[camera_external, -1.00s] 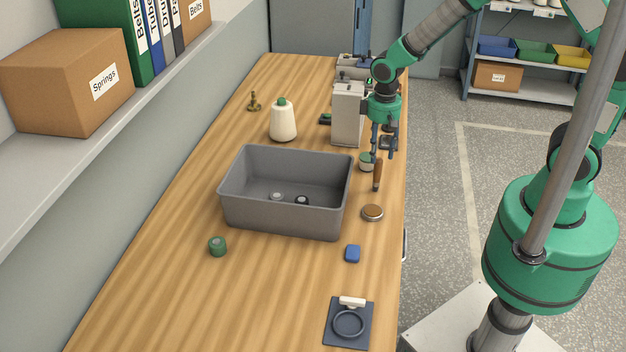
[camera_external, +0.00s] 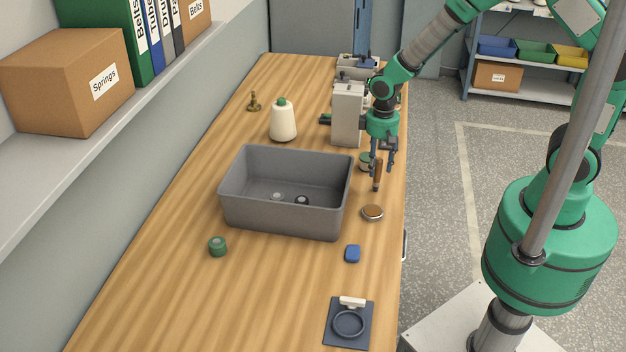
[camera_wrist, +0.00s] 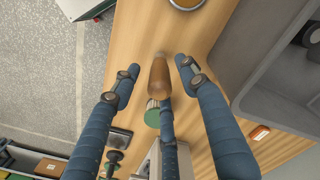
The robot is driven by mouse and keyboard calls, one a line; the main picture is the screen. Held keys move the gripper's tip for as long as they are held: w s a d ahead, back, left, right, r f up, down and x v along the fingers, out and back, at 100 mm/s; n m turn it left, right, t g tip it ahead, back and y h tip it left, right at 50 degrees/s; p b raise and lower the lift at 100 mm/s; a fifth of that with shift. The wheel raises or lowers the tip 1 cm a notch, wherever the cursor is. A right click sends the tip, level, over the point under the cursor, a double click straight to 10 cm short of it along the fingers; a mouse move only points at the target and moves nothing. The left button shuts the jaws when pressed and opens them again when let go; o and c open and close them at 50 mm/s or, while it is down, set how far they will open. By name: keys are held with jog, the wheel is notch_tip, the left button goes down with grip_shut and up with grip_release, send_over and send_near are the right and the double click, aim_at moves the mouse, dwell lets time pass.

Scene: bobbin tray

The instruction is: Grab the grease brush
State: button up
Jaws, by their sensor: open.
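The grease brush shows as a brown wooden handle (camera_external: 377,172) near the right edge of the bench, to the right of the grey bin. In the wrist view the handle (camera_wrist: 158,80) lies in the space between my fingers. My gripper (camera_wrist: 157,70) is open, with a blue finger on each side of the handle and a third finger behind it. I see clear gaps between the handle and the two side fingertips. In the external view my gripper (camera_external: 382,165) is low around the handle. The brush's bristle end is hidden or cannot be made out.
A green round item (camera_external: 365,160) sits close beside the handle. The grey bin (camera_external: 285,219) is to the left. A grey machine (camera_external: 348,113) stands behind.

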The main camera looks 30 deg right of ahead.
jog(key=shift+c, duration=0.2)
grip_shut()
jog(key=shift+r, duration=0.1)
jog(key=shift+r, duration=0.85)
jog(key=shift+s+d+r, duration=0.1)
jog(key=shift+s+r, duration=0.15)
jog(key=shift+r, duration=0.7)
jog(key=s+d, duration=0.3)
jog(key=s, duration=0.4)
jog(key=s+d+r, duration=0.1)
jog(key=s+d, duration=0.2)
jog(key=s, duration=0.4)
jog(key=shift+d+r+p, duration=0.15)
jog(key=shift+d+p, duration=0.05)
jog(key=shift+p, duration=0.2)
